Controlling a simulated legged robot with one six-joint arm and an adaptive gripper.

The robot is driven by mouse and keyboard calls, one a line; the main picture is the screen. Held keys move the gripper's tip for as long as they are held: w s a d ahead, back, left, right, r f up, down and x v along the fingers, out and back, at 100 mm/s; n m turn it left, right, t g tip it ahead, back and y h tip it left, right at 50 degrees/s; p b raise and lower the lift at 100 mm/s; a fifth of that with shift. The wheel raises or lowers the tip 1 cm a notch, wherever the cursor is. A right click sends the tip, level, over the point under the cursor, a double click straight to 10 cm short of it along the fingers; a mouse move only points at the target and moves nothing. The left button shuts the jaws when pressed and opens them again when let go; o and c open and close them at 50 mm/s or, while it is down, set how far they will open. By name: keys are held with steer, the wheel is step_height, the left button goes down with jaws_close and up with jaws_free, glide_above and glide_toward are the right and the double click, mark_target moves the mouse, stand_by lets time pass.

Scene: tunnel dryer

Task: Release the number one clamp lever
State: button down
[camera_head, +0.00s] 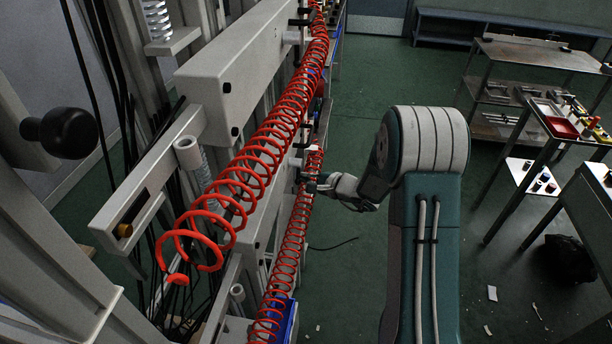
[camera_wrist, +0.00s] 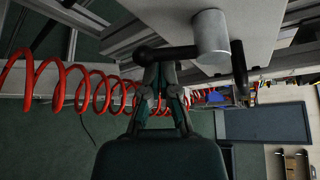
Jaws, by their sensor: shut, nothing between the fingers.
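In the wrist view a black lever (camera_wrist: 178,52) with a round knob at its left end runs out from a grey cylinder (camera_wrist: 212,38) on the pale machine frame. Whether it is the number one clamp lever I cannot tell; no number shows. My gripper (camera_wrist: 160,68) is shut and empty, with its fingertips close to the lever's knob end; I cannot tell whether they touch. In the head view my gripper (camera_head: 310,182) is beside the machine's right side, at the lower red coil. There the lever is too small to make out.
A large red coiled hose (camera_head: 255,150) hangs along the frame, with a second coil (camera_head: 293,240) below it. A black knob (camera_head: 60,132) stands at the far left. Metal tables (camera_head: 540,55) with trays are at the right. The green floor between them is mostly open, with some scraps.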

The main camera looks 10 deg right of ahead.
steer(key=shift+s+a+r+m+g+y, duration=0.15)
steer(key=shift+s+r+m+g, duration=0.3)
steer(key=shift+m+g, duration=0.45)
steer(key=shift+s+a+r+m+g+y, duration=0.1)
steer(key=shift+s+a+r+m+g, duration=0.25)
steer(key=shift+m+g, duration=0.55)
steer(key=shift+s+a+r+m+g+y, duration=0.1)
steer(key=shift+s+r+m+g, duration=0.45)
steer(key=shift+m+g, duration=0.35)
steer(key=shift+r, duration=0.2)
steer(key=v, duration=1.2)
steer(key=shift+f, duration=0.1)
